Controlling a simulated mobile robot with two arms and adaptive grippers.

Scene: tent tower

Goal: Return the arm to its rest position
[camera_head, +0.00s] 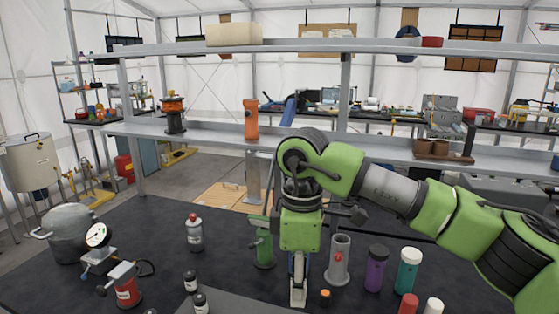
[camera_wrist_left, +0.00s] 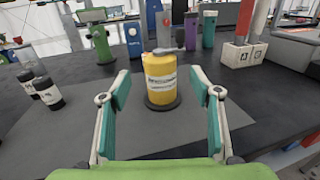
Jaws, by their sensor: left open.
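My left gripper (camera_wrist_left: 159,86) shows in the left wrist view with its two teal-padded fingers spread wide. A yellow canister (camera_wrist_left: 162,80) with a dark base stands upright ahead of the fingers, with visible gaps on both sides and nothing held. My left arm does not show in the head view. My right arm is green and grey and reaches in from the right of the head view. Its gripper (camera_head: 298,284) points down over the dark table (camera_head: 160,250). It is seen edge-on, so I cannot tell its opening.
Near the right gripper stand a green stand (camera_head: 264,248), a grey cylinder (camera_head: 339,262), a purple bottle (camera_head: 376,270) and a teal bottle (camera_head: 407,270). A pressure gauge (camera_head: 97,236) and a metal pot (camera_head: 70,230) stand at the left. A shelf (camera_head: 400,47) spans behind.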

